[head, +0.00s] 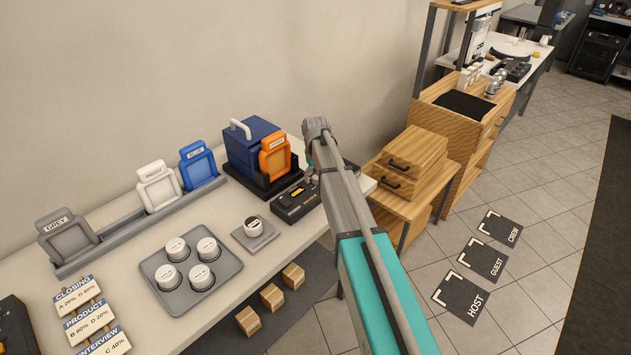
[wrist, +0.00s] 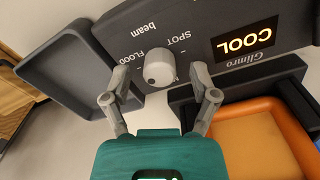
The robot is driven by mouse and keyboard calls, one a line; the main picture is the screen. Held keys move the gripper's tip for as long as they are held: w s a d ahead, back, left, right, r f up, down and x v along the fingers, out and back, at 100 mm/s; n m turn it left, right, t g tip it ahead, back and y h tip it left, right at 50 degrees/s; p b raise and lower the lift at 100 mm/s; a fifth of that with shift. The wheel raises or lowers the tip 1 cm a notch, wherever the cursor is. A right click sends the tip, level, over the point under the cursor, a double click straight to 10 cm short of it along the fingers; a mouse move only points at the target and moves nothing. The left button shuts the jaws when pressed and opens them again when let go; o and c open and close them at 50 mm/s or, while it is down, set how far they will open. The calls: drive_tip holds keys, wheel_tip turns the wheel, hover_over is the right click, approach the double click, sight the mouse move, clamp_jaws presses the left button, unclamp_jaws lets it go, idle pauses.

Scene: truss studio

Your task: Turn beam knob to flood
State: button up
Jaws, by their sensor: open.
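The beam knob (wrist: 161,68) is a light grey round knob on a dark control box (wrist: 225,18). The wrist view shows the box upside down, with the labels beam, SPOT and FLOOD near the knob and a lit display reading COOL. A small dark mark shows at the knob's lower left in that view. My gripper (wrist: 161,76) is open, one fingertip on each side of the knob, with visible gaps; I cannot tell how deep they reach. In the head view the control box (head: 294,204) sits on the table, and my arm hides part of it.
An orange frame (head: 275,158) leans by a blue case (head: 247,142) beside the box. An empty grey tray (wrist: 64,63) lies on the other side in the wrist view. A grey tray of white cups (head: 186,300) and wooden drawers (head: 409,163) stand nearby.

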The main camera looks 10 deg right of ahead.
drive_tip(key=shift+f, duration=0.15)
clamp_jaws()
idle(0.5)
